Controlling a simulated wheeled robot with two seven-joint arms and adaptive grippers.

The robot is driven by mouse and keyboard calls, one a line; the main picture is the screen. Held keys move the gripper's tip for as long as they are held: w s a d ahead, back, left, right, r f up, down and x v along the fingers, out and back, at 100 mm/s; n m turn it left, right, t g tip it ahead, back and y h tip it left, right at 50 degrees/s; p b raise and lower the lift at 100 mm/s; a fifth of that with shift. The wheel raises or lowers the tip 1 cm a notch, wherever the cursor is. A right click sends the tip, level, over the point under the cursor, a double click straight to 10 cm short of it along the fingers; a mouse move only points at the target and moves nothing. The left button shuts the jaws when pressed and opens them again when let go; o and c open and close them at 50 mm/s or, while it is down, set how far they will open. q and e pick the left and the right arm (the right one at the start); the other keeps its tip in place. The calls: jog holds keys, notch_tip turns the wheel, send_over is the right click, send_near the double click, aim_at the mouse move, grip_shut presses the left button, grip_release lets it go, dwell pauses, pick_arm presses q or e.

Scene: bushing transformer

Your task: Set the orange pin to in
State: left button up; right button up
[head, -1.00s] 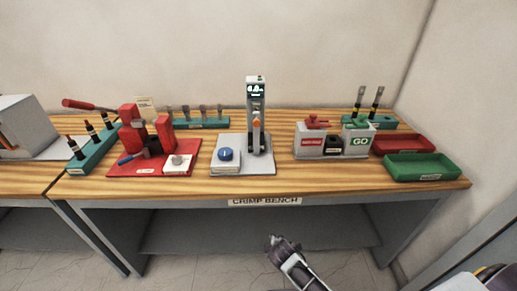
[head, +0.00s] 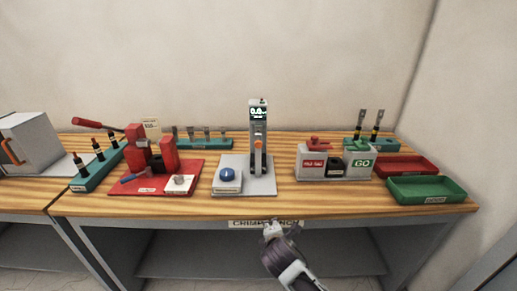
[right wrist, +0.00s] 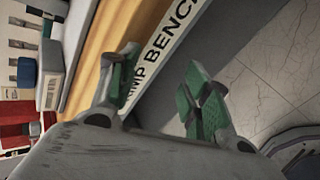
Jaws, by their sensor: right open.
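An orange part (head: 258,157), perhaps the orange pin, shows on the front of the grey upright tester (head: 258,122) at mid-bench; its exact setting is too small to tell. Another orange piece (head: 12,152) is on the grey box at the far left. My right gripper (head: 272,228) is in front of the bench's front edge, below the tester and apart from it. In the right wrist view its green-padded fingers (right wrist: 160,68) are apart with nothing between them. My left gripper is out of view.
The tester's base (head: 262,187) carries a blue button (head: 227,174). A red crimp press (head: 170,155) stands to its left, a red and green-labelled block (head: 335,163) to its right. A green tray (head: 427,188) and red tray (head: 405,166) lie farther right. Bare wood (head: 320,200) runs along the front.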

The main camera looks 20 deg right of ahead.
jog(key=w+a+r+n+t, duration=0.1)
jog(key=w+r+n+t, duration=0.1)
jog(key=r+n, duration=0.3)
jog(key=w+a+r+n+t+h, duration=0.1)
jog(key=w+r+n+t, duration=0.1)
jog(key=r, duration=0.8)
jog(key=w+a+r+n+t+h, duration=0.1)
jog(key=r+n+t, duration=0.2)
jog(key=r+n, duration=0.4)
jog(key=shift+w+a+r+n, duration=0.3)
jog(key=shift+w+a+r, duration=0.1)
jog(key=shift+r, duration=0.45)
jog(key=shift+w+d, duration=0.1)
